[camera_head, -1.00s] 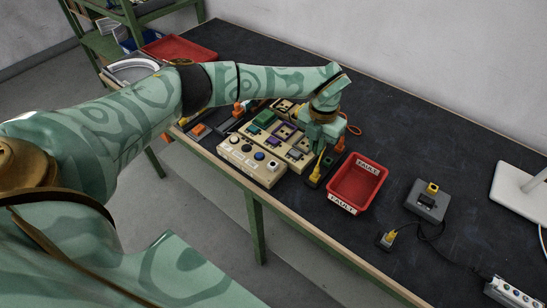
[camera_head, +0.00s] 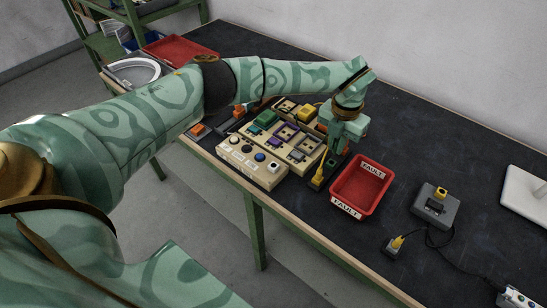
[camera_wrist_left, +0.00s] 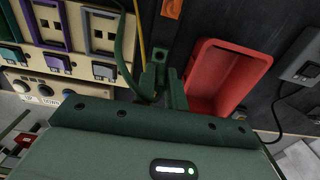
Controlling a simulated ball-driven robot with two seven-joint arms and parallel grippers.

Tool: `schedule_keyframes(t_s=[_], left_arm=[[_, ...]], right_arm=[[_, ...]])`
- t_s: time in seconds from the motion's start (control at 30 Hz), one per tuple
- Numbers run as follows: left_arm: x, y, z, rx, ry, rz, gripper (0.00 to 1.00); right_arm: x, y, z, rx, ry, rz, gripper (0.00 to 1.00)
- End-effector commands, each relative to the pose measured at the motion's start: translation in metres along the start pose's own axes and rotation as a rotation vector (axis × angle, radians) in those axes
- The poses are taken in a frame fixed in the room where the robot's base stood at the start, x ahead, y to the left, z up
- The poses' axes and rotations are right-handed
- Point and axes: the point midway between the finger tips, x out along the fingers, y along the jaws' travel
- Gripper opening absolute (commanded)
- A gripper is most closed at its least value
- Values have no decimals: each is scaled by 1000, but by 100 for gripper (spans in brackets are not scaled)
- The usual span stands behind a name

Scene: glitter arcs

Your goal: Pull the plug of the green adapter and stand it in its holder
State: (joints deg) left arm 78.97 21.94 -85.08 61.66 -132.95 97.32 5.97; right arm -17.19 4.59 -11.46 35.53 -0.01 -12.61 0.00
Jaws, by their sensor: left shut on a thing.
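My left gripper (camera_head: 340,148) is shut, pointing down over the dark holder strip (camera_head: 325,178) at the right end of the cream panel. What sits between its fingers is mostly hidden in the head view. In the left wrist view a dark green cord (camera_wrist_left: 128,55) curves down to the fingers, which fits a green plug in the grip. A small green block with a square hole (camera_wrist_left: 160,62) shows just past the fingertips. I cannot tell whether the held plug touches it. The green adapter (camera_head: 265,118) sits on the panel. My right gripper is not in view.
A red FAULT bin (camera_head: 361,188) is close on the right. A grey box (camera_head: 437,205) with a yellow-topped part lies farther right. The dark table behind is clear.

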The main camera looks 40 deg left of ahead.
Motion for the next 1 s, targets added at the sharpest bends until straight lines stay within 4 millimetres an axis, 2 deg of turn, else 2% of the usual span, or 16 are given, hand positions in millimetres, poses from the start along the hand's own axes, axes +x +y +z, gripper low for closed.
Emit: schedule_keyframes(t_s=[0.8, 1.0], left_arm=[[25, 0, 0, 1, 1, 0, 0], [25, 0, 0, 0, 0, 0, 0]], right_arm=[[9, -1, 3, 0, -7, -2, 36], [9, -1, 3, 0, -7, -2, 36]])
